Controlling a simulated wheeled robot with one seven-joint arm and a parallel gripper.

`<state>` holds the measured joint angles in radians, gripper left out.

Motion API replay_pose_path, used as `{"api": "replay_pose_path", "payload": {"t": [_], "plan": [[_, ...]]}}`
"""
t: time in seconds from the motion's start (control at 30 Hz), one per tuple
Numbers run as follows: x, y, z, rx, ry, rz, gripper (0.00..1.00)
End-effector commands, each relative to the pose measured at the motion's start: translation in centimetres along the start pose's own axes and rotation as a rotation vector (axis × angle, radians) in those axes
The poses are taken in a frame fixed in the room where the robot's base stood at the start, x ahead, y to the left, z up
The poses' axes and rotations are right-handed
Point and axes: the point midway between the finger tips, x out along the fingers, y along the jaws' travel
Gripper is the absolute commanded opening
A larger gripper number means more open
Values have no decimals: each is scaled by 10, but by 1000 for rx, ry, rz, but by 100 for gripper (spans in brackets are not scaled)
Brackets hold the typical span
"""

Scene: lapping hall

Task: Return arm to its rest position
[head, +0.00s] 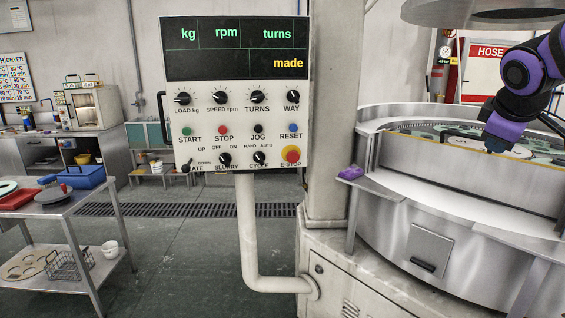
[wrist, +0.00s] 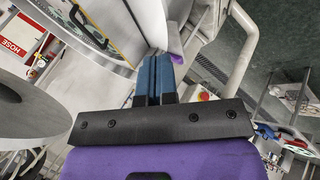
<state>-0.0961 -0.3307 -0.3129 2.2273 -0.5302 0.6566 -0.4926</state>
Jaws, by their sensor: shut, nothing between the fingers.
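My purple and black arm reaches in from the right edge of the head view.
A control panel (head: 237,120) with knobs, buttons and a red E-stop stands left of the machine. A purple object (head: 351,173) lies on the machine's side ledge. A steel cart (head: 60,207) with trays stands at far left. The floor (head: 190,245) between is clear.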

Motion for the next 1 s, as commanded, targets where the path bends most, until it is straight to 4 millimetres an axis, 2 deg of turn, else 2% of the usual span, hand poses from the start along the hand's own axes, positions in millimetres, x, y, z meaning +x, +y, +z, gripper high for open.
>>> {"api": "replay_pose_path", "payload": {"t": [0.1, 0.3, 0.4, 0.5, 0.67, 1.0], "plan": [[-31, -48, 11, 172, 35, -86, 0], [-74, -130, 30, 433, 48, -235, 0], [-88, -164, 39, 535, 38, -295, 0], [-98, -190, 47, 607, 26, -338, 0], [-104, -209, 52, 662, 12, -371, 0], [-104, -210, 53, 667, 11, -373, 0]]}}
